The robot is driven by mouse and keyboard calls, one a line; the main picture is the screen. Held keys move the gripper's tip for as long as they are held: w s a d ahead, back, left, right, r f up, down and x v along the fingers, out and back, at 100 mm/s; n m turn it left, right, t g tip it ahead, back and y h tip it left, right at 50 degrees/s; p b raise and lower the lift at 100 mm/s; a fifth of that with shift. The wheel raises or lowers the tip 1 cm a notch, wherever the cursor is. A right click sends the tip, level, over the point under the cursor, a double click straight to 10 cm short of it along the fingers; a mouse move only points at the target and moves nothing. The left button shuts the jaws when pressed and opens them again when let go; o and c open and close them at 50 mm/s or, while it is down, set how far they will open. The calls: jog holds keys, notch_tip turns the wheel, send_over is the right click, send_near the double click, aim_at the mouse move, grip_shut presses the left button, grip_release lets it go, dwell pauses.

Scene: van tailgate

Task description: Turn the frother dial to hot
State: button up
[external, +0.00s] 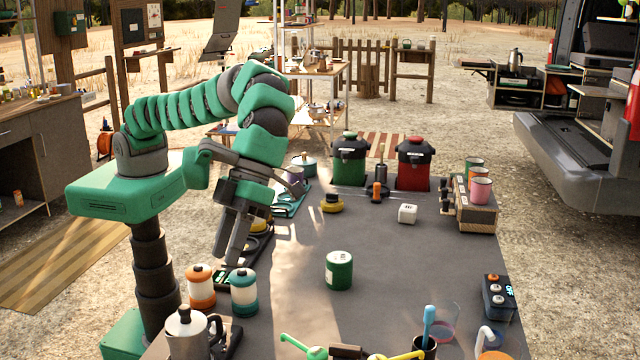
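My gripper (228,258) points down at the left side of the grey table, just above the orange and teal canisters. Its two fingers look apart, with nothing seen between them. I cannot clearly make out the frother or its dial. A dark box with several knobs and a small blue marking (497,297) stands at the table's right edge, far from my gripper. A dark low device with a yellow part (259,226) lies behind my gripper, partly hidden by it. The dial settings are too small to read.
An orange-and-white canister (200,287) and a teal-and-white canister (243,293) stand close below my gripper, near a moka pot (187,335). A green can (339,270) stands mid-table. Green (349,163) and red (413,166) canisters stand behind. The table between is mostly clear.

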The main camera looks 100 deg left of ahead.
jog(key=a+f+n+y, duration=0.1)
jog(key=a+f+y, duration=0.25)
jog(key=a, duration=0.25)
jog(key=shift+g+h, duration=0.3)
jog(key=shift+h, duration=0.25)
jog(key=x, duration=1.3)
jog(key=shift+s+d+f, duration=0.2)
jog(key=shift+s+f, duration=0.05)
jog(key=shift+f, duration=0.05)
jog(key=c, duration=0.7)
